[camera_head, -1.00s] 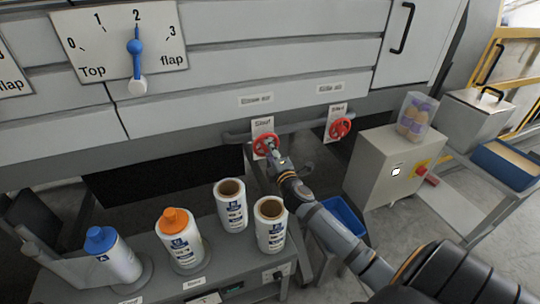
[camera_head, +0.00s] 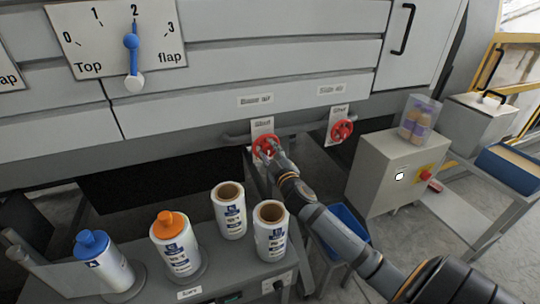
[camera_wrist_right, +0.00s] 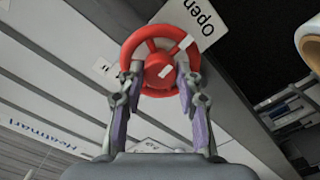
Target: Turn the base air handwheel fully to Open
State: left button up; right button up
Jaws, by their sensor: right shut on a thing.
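The red base air handwheel (camera_head: 265,145) is on the machine front under the "Base air" label (camera_head: 256,100). A white plate (camera_head: 262,126) behind it reads "Shut" at the top in the head view. The wrist view shows "Open" on the same plate (camera_wrist_right: 202,18). My right gripper (camera_head: 274,151) is at the wheel. In the wrist view its fingers (camera_wrist_right: 159,82) are on either side of the hub, shut on the red wheel (camera_wrist_right: 131,47). White marks show on the rim and hub. My left gripper is not in view.
A second red handwheel (camera_head: 341,131) under "Side air" is close on the right. Below left, a bench (camera_head: 215,268) holds several bottles and rolls. A grey box (camera_head: 385,185) with a red button stands to the right, with a clear container (camera_head: 419,118) on top.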

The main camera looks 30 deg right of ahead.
jog(key=shift+m, duration=0.5)
jog(key=o, duration=1.2)
jog(key=shift+c, duration=0.2)
jog(key=shift+s, duration=0.1)
jog(key=v, duration=1.1)
jog(key=shift+s, duration=0.4)
jog(key=shift+f, duration=0.1)
